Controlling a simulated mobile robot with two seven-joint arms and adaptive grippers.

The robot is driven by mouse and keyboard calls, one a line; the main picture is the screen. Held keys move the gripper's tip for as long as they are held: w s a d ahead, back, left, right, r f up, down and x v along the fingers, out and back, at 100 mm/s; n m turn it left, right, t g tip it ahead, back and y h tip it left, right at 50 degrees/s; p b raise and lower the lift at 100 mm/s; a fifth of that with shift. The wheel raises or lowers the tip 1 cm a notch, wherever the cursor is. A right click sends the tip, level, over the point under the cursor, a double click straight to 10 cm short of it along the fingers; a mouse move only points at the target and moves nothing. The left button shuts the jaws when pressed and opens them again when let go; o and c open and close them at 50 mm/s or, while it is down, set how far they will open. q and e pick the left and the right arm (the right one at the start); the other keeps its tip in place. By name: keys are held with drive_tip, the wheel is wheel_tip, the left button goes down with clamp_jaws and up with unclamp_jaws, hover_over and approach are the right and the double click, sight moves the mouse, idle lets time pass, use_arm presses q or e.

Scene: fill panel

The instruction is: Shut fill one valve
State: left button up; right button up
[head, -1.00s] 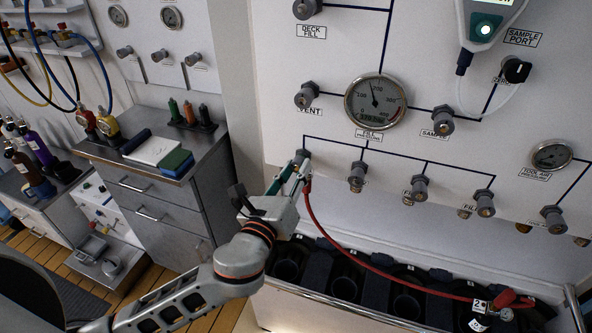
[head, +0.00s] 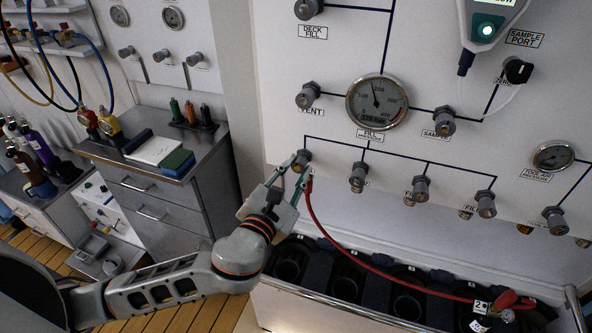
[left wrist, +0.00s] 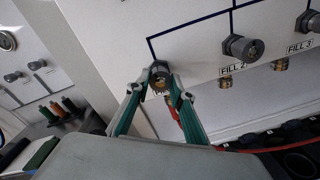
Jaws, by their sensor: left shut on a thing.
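The fill one valve (head: 303,158) is the leftmost grey knob in the lower row on the white panel. It also shows in the left wrist view (left wrist: 160,80), with its label mostly hidden. My left gripper (head: 294,170) comes up from below with its green fingers on either side of this knob. In the left wrist view the gripper (left wrist: 160,88) is shut on the knob. My right gripper is in neither view.
A red hose (head: 345,250) hangs close beside the gripper, running down to a cylinder in the rack (head: 400,320) below. The fill two valve (left wrist: 240,47) stands to the right. A pressure gauge (head: 377,101) is above. A steel cabinet (head: 150,190) stands at left.

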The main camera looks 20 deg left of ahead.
use_arm(q)
drive_tip(key=shift+f+m, duration=0.1)
drive_tip(key=shift+m, duration=1.1)
drive_tip(key=o, duration=1.1)
drive_tip(key=s+a, duration=0.1)
drive_tip(key=s, duration=1.1)
drive_tip(key=shift+r, duration=0.25)
